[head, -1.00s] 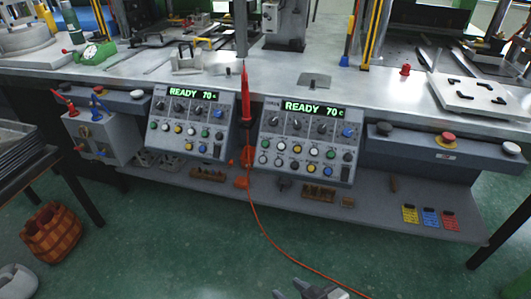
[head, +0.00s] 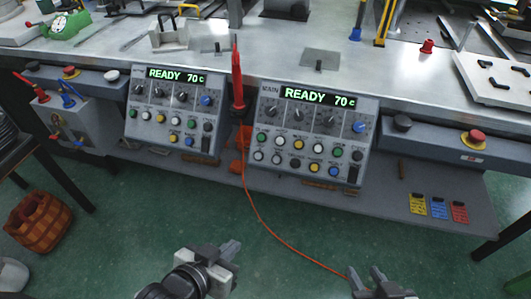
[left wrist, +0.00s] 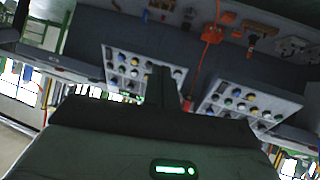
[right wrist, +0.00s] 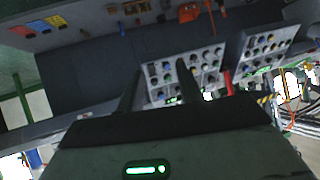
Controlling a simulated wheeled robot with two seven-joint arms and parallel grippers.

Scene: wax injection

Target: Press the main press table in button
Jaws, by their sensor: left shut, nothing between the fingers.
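The main control panel (head: 311,135), marked MAIN, shows a green READY 70 c display over knobs and several coloured buttons. I cannot read the button labels. The panel also shows upside down in the left wrist view (left wrist: 140,72) and the right wrist view (right wrist: 187,70). My left gripper (head: 231,250) is shut and empty, below and in front of the panels, apart from them. Its fingers lie together in the left wrist view. My right gripper (head: 368,274) is open and empty, low at the bottom, right of the left gripper, with its fingers apart.
A similar panel (head: 173,112) stands to the left, with a red pen-like tool (head: 237,80) on a cable between the panels.

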